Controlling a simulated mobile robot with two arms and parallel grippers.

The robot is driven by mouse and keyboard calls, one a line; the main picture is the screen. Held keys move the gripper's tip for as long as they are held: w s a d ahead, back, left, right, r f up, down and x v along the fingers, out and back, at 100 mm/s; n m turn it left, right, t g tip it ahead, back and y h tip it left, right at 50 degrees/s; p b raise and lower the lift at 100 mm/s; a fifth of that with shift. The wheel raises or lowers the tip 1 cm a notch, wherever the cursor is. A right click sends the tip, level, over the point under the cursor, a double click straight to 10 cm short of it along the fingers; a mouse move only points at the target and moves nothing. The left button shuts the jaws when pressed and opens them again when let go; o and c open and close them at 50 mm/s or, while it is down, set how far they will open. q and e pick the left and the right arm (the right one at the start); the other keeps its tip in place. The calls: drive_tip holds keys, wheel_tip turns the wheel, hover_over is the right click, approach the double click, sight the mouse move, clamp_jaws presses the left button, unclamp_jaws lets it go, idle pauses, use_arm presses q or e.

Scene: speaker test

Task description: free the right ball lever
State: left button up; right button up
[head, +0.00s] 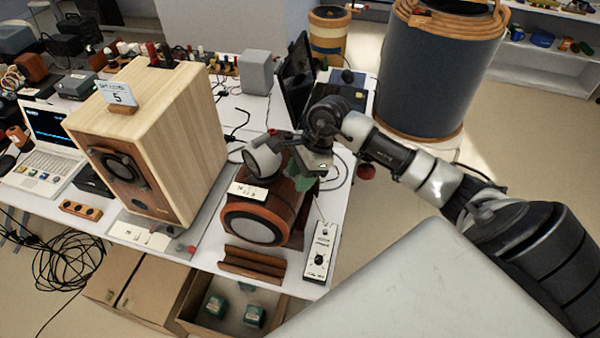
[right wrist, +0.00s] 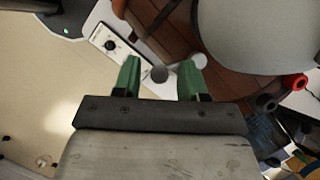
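My right gripper (head: 308,180) is above the right side of a brown wooden speaker with an orange front ring (head: 252,222). In the right wrist view its two green fingers (right wrist: 158,78) are apart. A small dark grey ball (right wrist: 160,74) shows between the fingertips, and a paler grey ball (right wrist: 199,61) shows by the right fingertip. I cannot tell whether the fingers touch either ball, or which one is the right ball lever. In the head view the gripper hides this spot. A dark red ball (head: 366,173) shows right of the gripper. My left gripper is not in view.
A pale wooden speaker (head: 160,140) stands left on the table. A white box with a knob (head: 320,252) lies at the front right edge; it also shows in the right wrist view (right wrist: 110,45). A grey rounded part (head: 263,158) sits on the brown speaker, close to the gripper.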

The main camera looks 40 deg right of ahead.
clamp_jaws()
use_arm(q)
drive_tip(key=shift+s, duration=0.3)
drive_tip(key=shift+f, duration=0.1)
use_arm(e)
drive_tip(key=shift+a+f+m+t+b, duration=0.1)
drive_tip(key=shift+a+m+t+b, duration=0.2)
drive_tip(key=shift+m+b, duration=0.4)
drive_tip(key=shift+a+f+m+t+b, duration=0.1)
drive_tip(key=shift+a+m+t+b, duration=0.15)
drive_tip(key=shift+m+b, duration=0.4)
drive_tip(key=shift+a+r+m+t+h+b, duration=0.1)
drive_tip(key=shift+a+m+t+h+b, duration=0.3)
drive_tip(key=shift+m+b, duration=0.55)
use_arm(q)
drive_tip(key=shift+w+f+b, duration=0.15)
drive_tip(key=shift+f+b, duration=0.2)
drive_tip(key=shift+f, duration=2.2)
use_arm(e)
drive_tip(key=shift+w+a+r+m+t+h, duration=0.1)
drive_tip(key=shift+a+m+t+h, duration=0.1)
drive_tip(key=shift+m, duration=0.4)
drive_tip(key=shift+w+a+m+t+h, duration=0.1)
drive_tip(key=shift+a+m, duration=0.05)
drive_tip(key=shift+m, duration=0.45)
drive_tip(key=shift+o, duration=0.5)
unclamp_jaws()
drive_tip(key=shift+a, duration=0.1)
